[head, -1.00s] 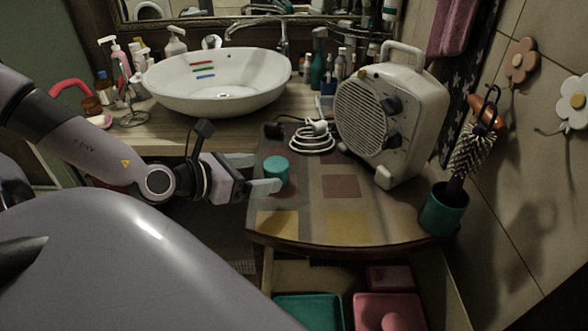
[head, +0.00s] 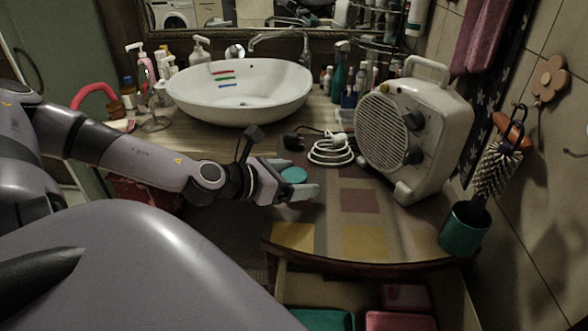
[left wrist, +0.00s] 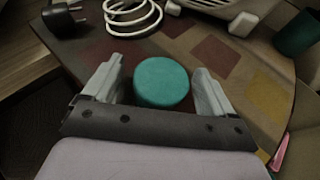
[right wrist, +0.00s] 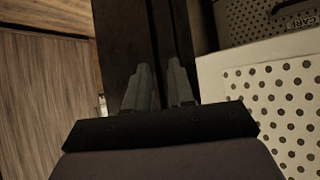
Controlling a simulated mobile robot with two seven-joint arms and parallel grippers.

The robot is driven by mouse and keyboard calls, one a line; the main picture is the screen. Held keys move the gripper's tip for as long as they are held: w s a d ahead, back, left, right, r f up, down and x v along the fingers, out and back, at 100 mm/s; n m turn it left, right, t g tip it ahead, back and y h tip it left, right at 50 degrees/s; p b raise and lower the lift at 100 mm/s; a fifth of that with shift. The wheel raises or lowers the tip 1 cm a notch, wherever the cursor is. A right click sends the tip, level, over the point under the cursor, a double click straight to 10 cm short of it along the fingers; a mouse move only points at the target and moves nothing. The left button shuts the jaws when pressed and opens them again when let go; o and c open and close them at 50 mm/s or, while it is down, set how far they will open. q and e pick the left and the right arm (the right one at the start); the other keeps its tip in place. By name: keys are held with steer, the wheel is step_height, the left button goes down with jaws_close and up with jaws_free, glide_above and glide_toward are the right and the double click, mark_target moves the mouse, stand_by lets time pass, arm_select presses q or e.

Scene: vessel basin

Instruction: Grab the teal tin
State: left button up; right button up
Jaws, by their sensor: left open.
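The teal tin (head: 294,174) is a short round tin standing on the patterned counter, left of the heater. My left gripper (head: 299,178) is open at the tin, with one finger on its far side and one on its near side. In the left wrist view the tin (left wrist: 162,82) lies between the two open fingers (left wrist: 159,66), with a small gap visible on each side. The near finger hides the tin's lower part in the head view. My right gripper (right wrist: 160,68) shows only in its wrist view, its fingers narrowly apart and empty.
A coiled white cable (head: 331,149) and black plug (head: 293,141) lie behind the tin. A white basin (head: 240,95) is behind. An open drawer (head: 375,288) is below the counter edge.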

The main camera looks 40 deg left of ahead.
arm_select(q)
steer(key=shift+w+d+f+b, duration=0.15)
steer(key=shift+w+f+b, duration=0.35)
steer(key=shift+b, duration=0.3)
steer(key=shift+w+b, duration=0.3)
steer(key=shift+b, duration=0.05)
steer(key=shift+r, duration=0.1)
steer(key=c, duration=1.1)
steer(key=shift+o, duration=0.2)
steer(key=shift+r, duration=0.15)
